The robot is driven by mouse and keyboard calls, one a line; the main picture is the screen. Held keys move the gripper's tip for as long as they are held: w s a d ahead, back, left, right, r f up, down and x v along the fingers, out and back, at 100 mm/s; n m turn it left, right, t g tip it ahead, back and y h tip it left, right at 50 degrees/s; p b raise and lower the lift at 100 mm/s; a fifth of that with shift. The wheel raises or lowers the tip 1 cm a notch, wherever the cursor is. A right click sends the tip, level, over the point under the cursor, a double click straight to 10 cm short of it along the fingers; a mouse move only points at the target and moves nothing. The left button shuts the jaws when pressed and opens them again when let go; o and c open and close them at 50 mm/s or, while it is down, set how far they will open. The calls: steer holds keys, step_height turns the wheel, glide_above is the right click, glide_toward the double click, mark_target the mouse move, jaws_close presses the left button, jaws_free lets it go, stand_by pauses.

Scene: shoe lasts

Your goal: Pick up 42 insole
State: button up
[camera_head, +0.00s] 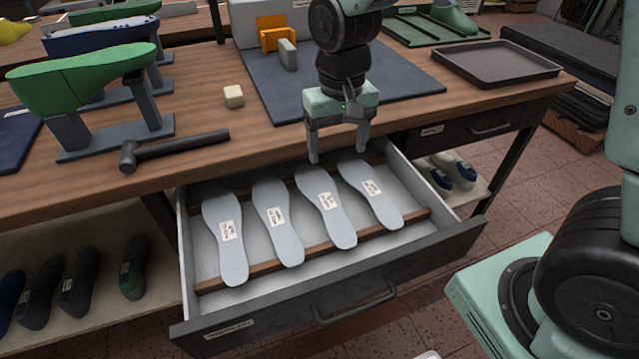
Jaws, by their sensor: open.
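Several flat light-grey insoles lie in a row in an open drawer (411,250). They are the leftmost insole (233,262), the second insole (289,247), the third insole (341,231) and the rightmost insole (384,210). Each bears a small white label; the print is too small to read, so I cannot tell which is 42. My gripper (338,156) points down, its jaws apart and empty. In the picture it is over the back of the drawer, near the far ends of the third and rightmost insoles. Its height above them is hard to judge.
The wooden workbench (200,118) overhangs the drawer's back. On it are a green shoe last (80,78) on a stand, a hammer (175,149), a small cream block (233,96), a dark mat (270,85) and a black tray (495,62). Shoes stand on the shelf below.

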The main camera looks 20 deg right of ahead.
steer(key=b, duration=0.1)
glide_above(332, 211)
steer(key=f, duration=1.1)
steer(key=shift+s+d+f, duration=0.15)
steer(key=shift+s+f, duration=0.05)
steer(key=shift+s, duration=0.1)
steer(key=shift+w+f, duration=0.15)
steer(key=shift+f, duration=1.4)
steer(key=shift+w+f, duration=0.1)
steer(key=shift+f, duration=1.4)
steer(key=shift+f, duration=0.25)
steer(key=c, duration=1)
